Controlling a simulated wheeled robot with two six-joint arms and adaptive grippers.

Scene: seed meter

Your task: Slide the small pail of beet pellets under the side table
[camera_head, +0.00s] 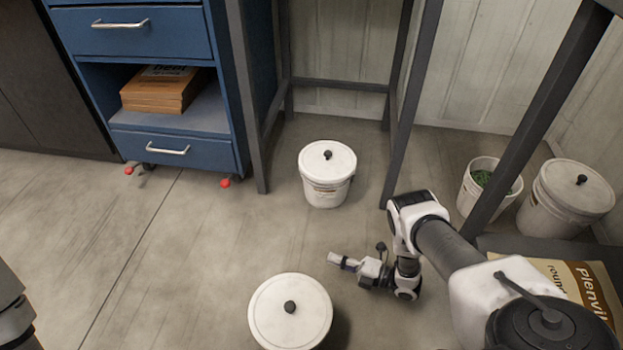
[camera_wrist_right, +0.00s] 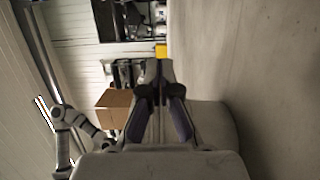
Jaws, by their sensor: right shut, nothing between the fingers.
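A white lidded pail (camera_head: 327,184) with a black knob stands upright on the floor between the front legs of a dark-framed table (camera_head: 402,115); its base is about level with those legs. A second lidded white pail (camera_head: 290,316) stands nearer, at the bottom of the head view. I cannot read which holds beet pellets. My right gripper (camera_head: 333,259) is shut and empty, low over the floor between the two pails, pointing left, apart from both. Its closed fingers (camera_wrist_right: 158,78) show in the right wrist view. My left gripper is not in view.
A blue drawer cabinet (camera_head: 165,128) on red-marked casters stands left of the table. At right, an open pail (camera_head: 468,194) with green contents, another lidded pail (camera_head: 550,212) and a printed sack (camera_head: 590,287) sit by another dark frame. The floor at left is clear.

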